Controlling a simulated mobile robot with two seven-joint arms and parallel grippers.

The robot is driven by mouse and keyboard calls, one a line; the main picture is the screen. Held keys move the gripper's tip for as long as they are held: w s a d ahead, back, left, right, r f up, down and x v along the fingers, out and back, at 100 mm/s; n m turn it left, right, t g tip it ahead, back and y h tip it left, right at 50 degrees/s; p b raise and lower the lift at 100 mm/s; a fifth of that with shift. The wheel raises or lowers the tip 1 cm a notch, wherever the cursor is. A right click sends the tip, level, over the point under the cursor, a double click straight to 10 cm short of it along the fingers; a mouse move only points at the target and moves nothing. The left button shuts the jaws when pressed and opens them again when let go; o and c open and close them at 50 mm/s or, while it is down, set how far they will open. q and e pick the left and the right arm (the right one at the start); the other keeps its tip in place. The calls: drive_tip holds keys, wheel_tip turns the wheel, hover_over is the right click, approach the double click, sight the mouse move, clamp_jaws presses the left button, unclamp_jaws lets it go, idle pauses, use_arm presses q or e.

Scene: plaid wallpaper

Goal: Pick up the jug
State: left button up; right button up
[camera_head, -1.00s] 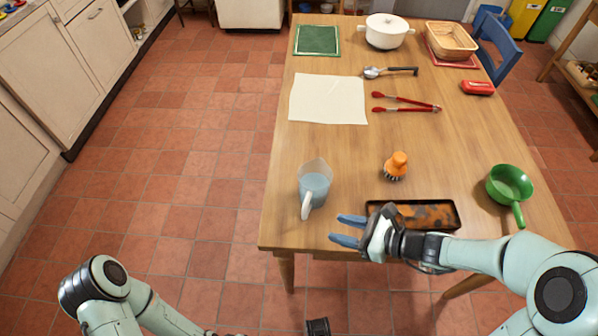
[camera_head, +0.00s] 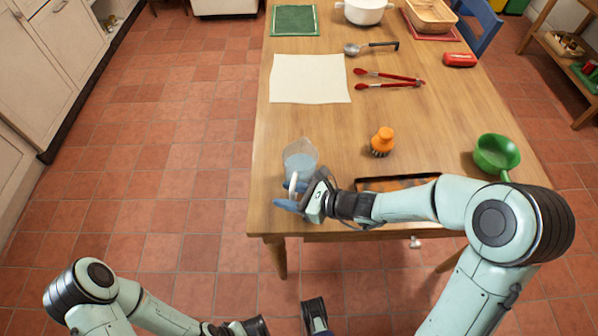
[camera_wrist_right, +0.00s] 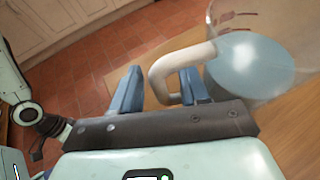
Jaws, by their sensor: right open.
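The jug (camera_head: 300,158) is clear with bluish contents and a pale handle. It stands upright near the table's front left corner. My right gripper (camera_head: 288,196) is open at the jug's handle. In the right wrist view, the open fingers (camera_wrist_right: 160,88) are on either side of the handle (camera_wrist_right: 160,72), with one finger inside its loop. I cannot tell whether they touch it. The jug's body (camera_wrist_right: 250,60) is partly cut off there. My left arm (camera_head: 110,295) is low at the left, and its gripper end is only partly visible at the bottom edge.
The wooden table (camera_head: 330,120) also holds an orange brush (camera_head: 382,141), a green pan (camera_head: 496,154), red tongs (camera_head: 388,78) and a pale sheet (camera_head: 310,79). A dark tray (camera_head: 395,183) is partly behind my right arm. The tiled floor on the left is clear.

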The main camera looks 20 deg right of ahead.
drive_tip(key=shift+w+a+f, duration=0.2)
drive_tip(key=shift+w+a, duration=0.1)
drive_tip(key=shift+a, duration=0.05)
drive_tip(key=shift+c, duration=0.2)
drive_tip(key=shift+r, duration=0.1)
clamp_jaws()
use_arm(q)
wheel_tip(320, 180, up, 6)
drive_tip(key=s+p, duration=0.1)
drive_tip(key=p, duration=0.6)
drive_tip(key=shift+s+r+g+p, duration=0.2)
drive_tip(key=shift+g+p, duration=0.1)
drive_tip(key=shift+g, duration=0.1)
use_arm(e)
wheel_tip(320, 180, up, 20)
